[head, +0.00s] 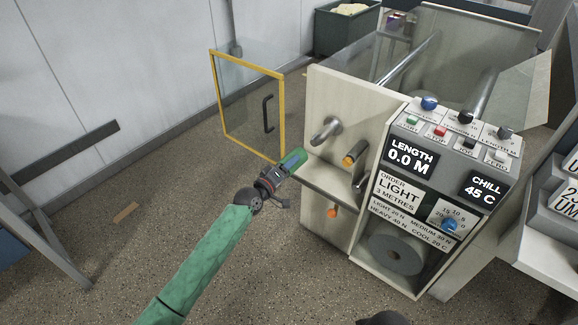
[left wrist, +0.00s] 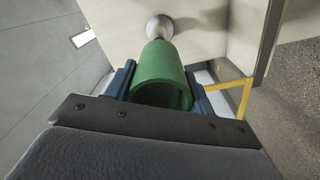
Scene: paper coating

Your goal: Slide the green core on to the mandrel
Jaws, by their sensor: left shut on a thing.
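The green core (head: 294,158) is a short hollow tube held in my left gripper (head: 283,168), in front of the machine's pale panel. In the left wrist view the core (left wrist: 158,70) sits between the two blue fingers (left wrist: 160,95), its open end towards the camera. The mandrel, a silver rod (head: 326,131), sticks out of the panel, up and right of the core in the head view. Its rounded silver shape (left wrist: 159,26) shows just past the core's far end in the left wrist view. In the head view the core looks apart from the rod.
A yellow-framed clear door (head: 281,118) stands open behind the core. Two orange-tipped pegs (head: 348,160) (head: 332,212) are on the panel, below the mandrel. The floor to the left is mostly clear.

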